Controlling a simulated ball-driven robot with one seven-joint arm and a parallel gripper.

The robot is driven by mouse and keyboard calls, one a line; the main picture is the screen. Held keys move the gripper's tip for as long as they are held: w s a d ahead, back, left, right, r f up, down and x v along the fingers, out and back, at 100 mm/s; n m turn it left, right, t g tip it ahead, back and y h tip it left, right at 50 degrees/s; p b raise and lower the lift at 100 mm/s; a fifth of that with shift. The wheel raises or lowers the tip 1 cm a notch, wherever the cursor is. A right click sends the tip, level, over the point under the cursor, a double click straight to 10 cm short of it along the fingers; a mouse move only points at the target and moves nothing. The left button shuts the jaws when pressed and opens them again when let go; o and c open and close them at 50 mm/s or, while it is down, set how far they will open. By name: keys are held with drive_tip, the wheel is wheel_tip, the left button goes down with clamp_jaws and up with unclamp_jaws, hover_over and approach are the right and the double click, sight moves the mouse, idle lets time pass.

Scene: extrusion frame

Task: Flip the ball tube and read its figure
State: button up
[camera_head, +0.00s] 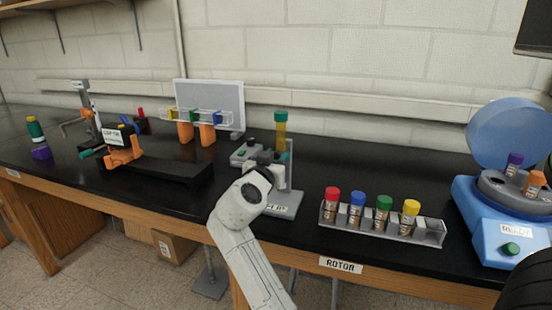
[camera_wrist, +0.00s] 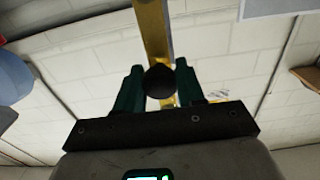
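The ball tube (camera_head: 281,132) is yellow with a green top end and stands upright beside a grey post (camera_head: 290,165) in the head view. Its lower part is hidden behind my wrist. In the wrist view the yellow tube (camera_wrist: 152,30) runs up behind a dark round knob or ball (camera_wrist: 160,82). My gripper (camera_wrist: 160,88) has its two green fingers on either side of that dark round thing; whether they press on it is unclear. In the head view my gripper (camera_head: 268,158) is at the tube stand, mostly hidden by my wrist. The label on the stand's base (camera_head: 281,207) is not legible.
A rack (camera_head: 380,231) with several coloured-cap vials is right of the stand. A blue centrifuge (camera_head: 500,225) with its lid up stands at far right. Left are a black rail rig (camera_head: 175,170) and a clear rack (camera_head: 203,118) on orange supports. Black bench shows between them.

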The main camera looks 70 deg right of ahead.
clamp_jaws()
drive_tip(key=shift+f+b, duration=0.25)
drive_tip(key=shift+b, duration=0.55)
drive_tip(key=shift+f+m+b, duration=0.15)
drive_tip(key=shift+m+b, duration=0.55)
drive_tip(key=shift+b, duration=0.55)
drive_tip(key=m+b, duration=0.2)
drive_tip(key=b, duration=0.3)
drive_tip(key=shift+f, duration=0.1)
drive_tip(key=m+b, duration=0.5)
drive_tip(key=b, duration=0.3)
drive_tip(key=shift+m+b, duration=0.35)
drive_tip(key=shift+m, duration=0.05)
drive_tip(key=m+b, duration=0.3)
drive_tip(key=shift+r+b, duration=0.2)
drive_tip(key=shift+b, duration=0.15)
drive_tip(key=shift+r+m+b, duration=0.15)
drive_tip(key=shift+m+b, duration=0.85)
drive_tip(key=shift+m, duration=0.2)
